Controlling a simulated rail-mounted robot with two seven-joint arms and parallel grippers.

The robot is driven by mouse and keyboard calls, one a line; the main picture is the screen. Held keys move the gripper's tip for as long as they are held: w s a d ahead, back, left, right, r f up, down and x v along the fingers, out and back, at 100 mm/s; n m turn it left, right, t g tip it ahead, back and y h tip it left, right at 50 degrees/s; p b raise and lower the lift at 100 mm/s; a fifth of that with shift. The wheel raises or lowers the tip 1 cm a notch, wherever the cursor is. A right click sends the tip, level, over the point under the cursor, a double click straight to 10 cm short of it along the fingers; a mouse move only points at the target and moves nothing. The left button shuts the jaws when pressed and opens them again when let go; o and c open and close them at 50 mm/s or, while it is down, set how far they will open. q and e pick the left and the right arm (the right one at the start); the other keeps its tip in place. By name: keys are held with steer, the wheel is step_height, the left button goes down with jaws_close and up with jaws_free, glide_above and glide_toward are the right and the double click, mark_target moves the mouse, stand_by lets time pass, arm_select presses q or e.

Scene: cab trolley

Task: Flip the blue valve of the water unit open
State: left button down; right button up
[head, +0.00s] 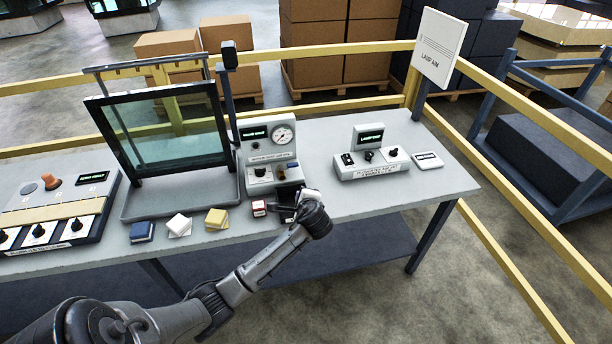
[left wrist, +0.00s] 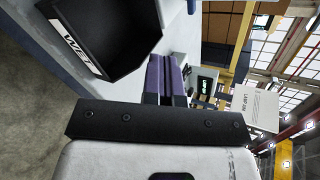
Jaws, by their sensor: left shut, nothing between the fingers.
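The water unit (head: 253,157) is a pale box on the table with a round gauge, a green display, a black knob and a brass fitting on its front. A small blue part (head: 293,165), which looks like the blue valve, sits at its right side. My left gripper (head: 291,191) is in front of the unit's lower right, just below the blue part. Its fingers are hard to make out there. In the left wrist view the fingers (left wrist: 166,78) are shut together and hold nothing. The blue valve cannot be made out in that view. My right gripper is not in view.
A black open bin labelled WET (left wrist: 108,32) is close beside my left fingers. A red and white block (head: 259,208) and blue, white and yellow pads (head: 216,218) lie at the front edge. A glass panel (head: 165,130) stands left; a lamp unit (head: 370,160) stands right.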

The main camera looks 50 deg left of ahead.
arm_select(q)
steer(key=shift+w+a+r+m+t+y, duration=0.1)
steer(key=shift+w+a+m+t+y, duration=0.15)
steer(key=shift+m, duration=2)
steer(key=shift+w+a+m+y, duration=0.15)
steer(key=shift+m+y, duration=0.2)
steer(key=shift+m, duration=1.85)
steer(key=shift+w+a+r+m+t+y, duration=0.1)
steer(key=shift+w+m+t+y, duration=0.15)
steer(key=shift+m, duration=2)
steer(key=shift+f, duration=0.1)
steer(key=b, duration=0.4)
glide_toward(288, 166)
steer(key=w+a+f, duration=0.1)
steer(key=w+a, duration=0.1)
steer(key=w+a+f, duration=0.1)
steer(key=w+f, duration=0.1)
steer(key=shift+a, duration=0.35)
steer(key=shift+w+a+b, duration=0.3)
steer(key=shift+a+b, duration=0.05)
steer(key=shift+a, duration=0.4)
